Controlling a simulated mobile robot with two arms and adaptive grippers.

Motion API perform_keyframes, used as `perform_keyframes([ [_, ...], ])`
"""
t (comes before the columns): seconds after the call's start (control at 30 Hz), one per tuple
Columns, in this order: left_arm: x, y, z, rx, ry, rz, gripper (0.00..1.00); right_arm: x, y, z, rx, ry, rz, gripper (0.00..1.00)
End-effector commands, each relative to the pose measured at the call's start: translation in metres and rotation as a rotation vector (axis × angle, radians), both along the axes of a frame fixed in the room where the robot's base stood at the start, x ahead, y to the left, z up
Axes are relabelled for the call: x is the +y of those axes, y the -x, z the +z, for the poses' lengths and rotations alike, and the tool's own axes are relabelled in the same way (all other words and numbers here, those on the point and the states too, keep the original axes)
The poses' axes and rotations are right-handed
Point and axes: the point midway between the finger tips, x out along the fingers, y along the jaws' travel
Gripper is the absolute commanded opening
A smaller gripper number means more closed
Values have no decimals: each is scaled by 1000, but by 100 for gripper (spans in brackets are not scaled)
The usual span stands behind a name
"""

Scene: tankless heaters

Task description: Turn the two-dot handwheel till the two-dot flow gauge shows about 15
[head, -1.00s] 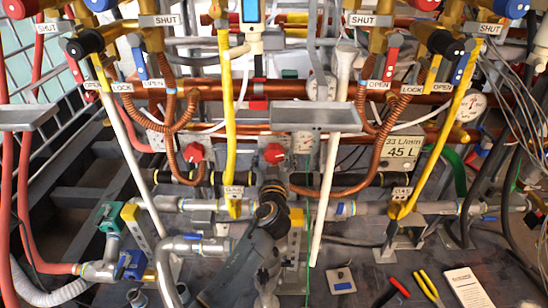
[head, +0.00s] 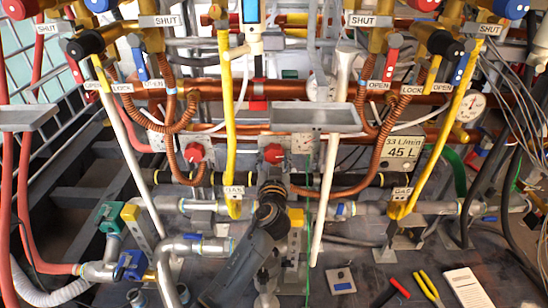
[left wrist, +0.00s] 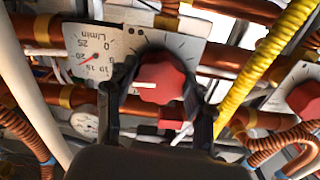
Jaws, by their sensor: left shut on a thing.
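The two-dot handwheel (left wrist: 158,82) is a red knob with a white mark, on a pale plate with two black dots in the left wrist view. In the head view the red knob (head: 272,153) shows just above my left gripper (head: 271,186). My left gripper (left wrist: 160,75) is shut on the knob, one dark finger on each side. The two-dot flow gauge (left wrist: 90,55) is beside the knob, marked in L/min up to 25. Its red needle lies around the 15 to 20 marks; the exact reading is hard to tell. My right gripper is not in view.
Another red handwheel (head: 194,153) sits to the left in the head view. Yellow pipes (head: 229,120), a white pipe (head: 325,195) and a copper hose (head: 345,190) run close around. A grey tray (head: 315,117) juts out above the gripper.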

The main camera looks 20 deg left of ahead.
Motion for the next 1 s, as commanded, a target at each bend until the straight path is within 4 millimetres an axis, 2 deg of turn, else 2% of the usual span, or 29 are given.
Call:
perform_keyframes([
  [0.77,1,0,2,200,-700,0,22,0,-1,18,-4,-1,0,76],
  [1.0,1,0,3,263,-915,0,22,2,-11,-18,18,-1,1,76],
])
